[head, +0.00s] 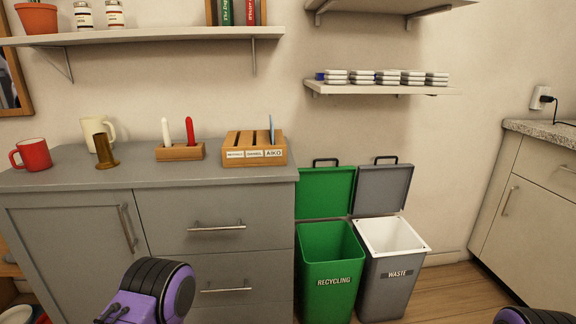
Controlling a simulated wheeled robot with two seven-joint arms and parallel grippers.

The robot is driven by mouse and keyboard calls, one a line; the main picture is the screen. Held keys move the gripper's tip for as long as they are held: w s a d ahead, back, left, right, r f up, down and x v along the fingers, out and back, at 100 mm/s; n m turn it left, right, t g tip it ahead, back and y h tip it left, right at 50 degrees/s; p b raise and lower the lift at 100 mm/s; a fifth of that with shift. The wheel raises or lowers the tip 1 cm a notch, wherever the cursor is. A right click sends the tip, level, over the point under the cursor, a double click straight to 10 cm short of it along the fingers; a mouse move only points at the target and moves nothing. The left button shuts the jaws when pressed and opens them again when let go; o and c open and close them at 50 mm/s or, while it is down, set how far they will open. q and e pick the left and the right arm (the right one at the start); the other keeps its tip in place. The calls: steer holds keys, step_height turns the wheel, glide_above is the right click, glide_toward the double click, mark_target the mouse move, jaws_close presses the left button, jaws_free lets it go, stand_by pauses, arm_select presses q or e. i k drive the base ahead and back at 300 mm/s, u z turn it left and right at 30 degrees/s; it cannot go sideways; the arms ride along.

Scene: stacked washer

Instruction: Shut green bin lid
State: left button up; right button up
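The green recycling bin (329,290) stands on the floor just right of the grey cabinet, with "RECYCLING" on its front. Its green lid (325,192) is open, standing up behind the bin against the wall, with a dark handle on its top edge. The inside of the bin looks empty as far as I can see. Purple and black parts of my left arm show at the bottom left, in front of the cabinet. A small part of my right arm shows at the bottom right corner. Neither gripper's fingers can be made out.
A grey waste bin (393,279) with its lid (382,189) also up stands close to the right of the green bin. The grey cabinet (215,215) borders it on the left. Wooden floor (455,290) is clear to the right, up to a counter (535,205).

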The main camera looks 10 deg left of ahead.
mark_target(322, 192)
steer(key=u, duration=0.1)
steer(key=i, duration=0.5)
steer(key=k, duration=0.6)
steer(key=z, duration=0.5)
steer(key=i, duration=0.75)
steer(key=z, duration=0.35)
